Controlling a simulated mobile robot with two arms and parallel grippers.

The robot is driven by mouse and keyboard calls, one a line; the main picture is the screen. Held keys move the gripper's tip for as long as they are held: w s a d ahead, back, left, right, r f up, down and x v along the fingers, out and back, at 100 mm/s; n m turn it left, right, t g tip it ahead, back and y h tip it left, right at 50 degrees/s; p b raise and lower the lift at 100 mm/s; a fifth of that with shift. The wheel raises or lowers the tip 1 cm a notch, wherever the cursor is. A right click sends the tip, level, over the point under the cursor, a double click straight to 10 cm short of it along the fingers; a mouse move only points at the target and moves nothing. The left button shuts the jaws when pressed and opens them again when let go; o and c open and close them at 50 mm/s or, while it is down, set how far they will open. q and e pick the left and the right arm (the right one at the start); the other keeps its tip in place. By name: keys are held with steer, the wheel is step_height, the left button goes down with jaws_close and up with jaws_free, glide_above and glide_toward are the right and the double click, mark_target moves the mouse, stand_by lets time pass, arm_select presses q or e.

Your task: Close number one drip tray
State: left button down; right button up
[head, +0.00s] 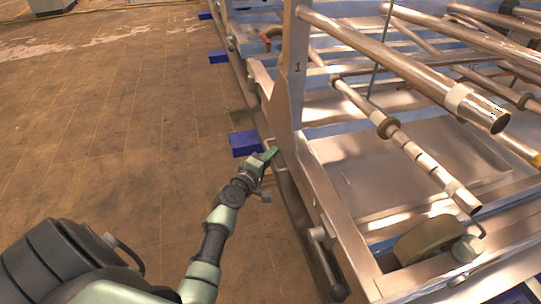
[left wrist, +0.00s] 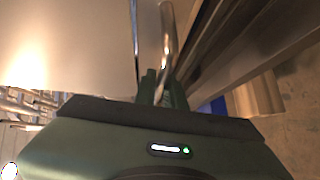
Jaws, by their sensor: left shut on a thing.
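A metal frame post (head: 297,70) carries the number 1. Behind it, a wide flat metal panel (head: 410,165), which looks like the drip tray, lies low in the frame. My left gripper (head: 269,154) is at the outer left side of the frame, by the foot of the post. In the left wrist view, its fingers (left wrist: 162,88) are shut on a thin shiny metal bar (left wrist: 167,35), which looks like a handle. A broad pale metal surface (left wrist: 70,45) lies left of the bar. What the bar joins to is hidden. My right gripper is not in view.
Shiny metal tubes (head: 400,75) run above the panel on the right. A lever handle (head: 322,250) sticks out from the frame's near side. A blue block (head: 244,143) sits on the floor by the frame. The brown floor (head: 110,130) on the left is clear.

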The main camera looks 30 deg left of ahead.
arm_select(q)
steer(key=w+d, duration=0.3)
steer(key=shift+w, duration=0.2)
steer(key=c, duration=1.8)
jaws_free()
steer(key=o, duration=0.3)
steer(key=shift+w+d, duration=0.1)
